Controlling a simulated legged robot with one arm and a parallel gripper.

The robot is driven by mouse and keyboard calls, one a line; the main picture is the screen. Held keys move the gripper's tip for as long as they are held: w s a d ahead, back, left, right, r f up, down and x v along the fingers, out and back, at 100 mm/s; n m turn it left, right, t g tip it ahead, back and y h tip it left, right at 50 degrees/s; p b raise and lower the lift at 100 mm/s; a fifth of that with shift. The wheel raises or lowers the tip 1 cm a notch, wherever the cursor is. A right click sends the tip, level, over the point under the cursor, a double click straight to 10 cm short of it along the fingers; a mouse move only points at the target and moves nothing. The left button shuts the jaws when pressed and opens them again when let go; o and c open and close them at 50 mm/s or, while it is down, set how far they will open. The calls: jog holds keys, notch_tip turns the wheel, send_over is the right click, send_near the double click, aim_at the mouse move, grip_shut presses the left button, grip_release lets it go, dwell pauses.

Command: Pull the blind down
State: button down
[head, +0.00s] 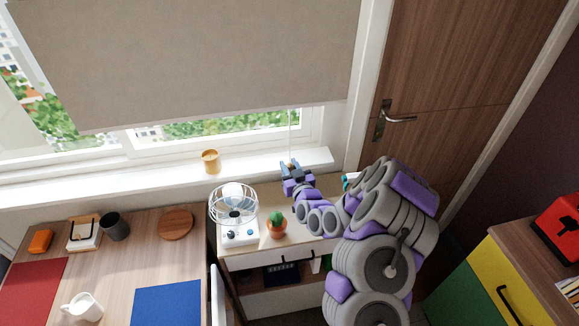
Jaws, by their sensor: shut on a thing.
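The beige blind (195,55) covers most of the window, with its lower edge a little above the sill and a strip of glass showing below. A thin pale cord (290,132) hangs near the blind's right end. My gripper (290,166) is at the cord's lower end, just in front of the sill's right part. It is shut on the cord's end, where a small yellowish bit shows between the fingers. The fingers hide most of that end.
Below my gripper, a small cabinet (255,197) carries a white fan (236,212) and a potted cactus (277,226). A desk (120,260) is at left, a door (450,60) at right.

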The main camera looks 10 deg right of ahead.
notch_tip(320, 180, down, 10)
jog(key=b, duration=0.1)
jog(key=shift+b, duration=0.4)
jog(key=shift+s, duration=0.1)
jog(key=c, duration=0.9)
grip_release()
jog(key=shift+r, duration=0.1)
jog(key=s+d+p, duration=0.1)
jog(key=s, duration=0.4)
jog(key=s+d+p, duration=0.1)
jog(key=s, duration=0.5)
jog(key=s+p, duration=0.1)
jog(key=s, duration=0.5)
jog(key=shift+d+p, duration=0.3)
jog(key=shift+d, duration=0.1)
